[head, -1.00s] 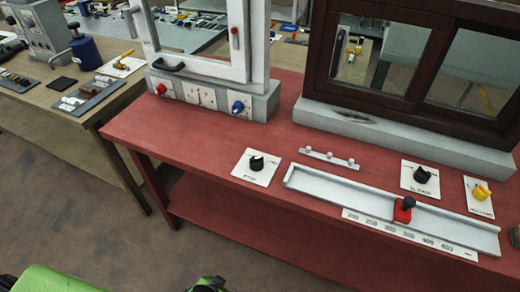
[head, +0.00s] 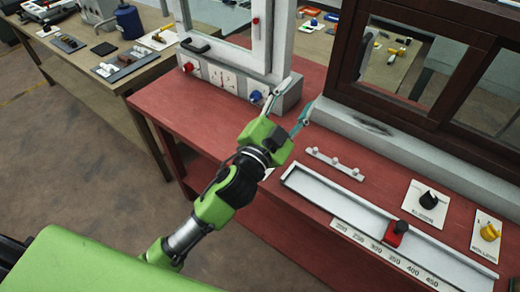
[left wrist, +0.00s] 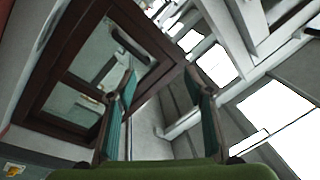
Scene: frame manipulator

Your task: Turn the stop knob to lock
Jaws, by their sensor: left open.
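The stop knob is hidden in the head view behind my left gripper and arm. Only a sliver of its white plate (head: 268,174) shows beside the green wrist. My left gripper (head: 298,96) is open and empty, above the red table, with its teal fingers pointing up and away toward the grey window base. In the left wrist view the two fingers (left wrist: 163,85) are spread apart with nothing between them. That view looks up at a dark window frame and the ceiling, and the knob does not show there. My right gripper is not in view.
On the red table (head: 190,112) are a slider rail (head: 350,215) with a red slider (head: 395,232), a black knob (head: 428,199), a yellow knob (head: 489,232) and a small white bar (head: 335,163). A dark-framed window (head: 395,95) stands behind. Red and blue knobs sit at the white frame's base.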

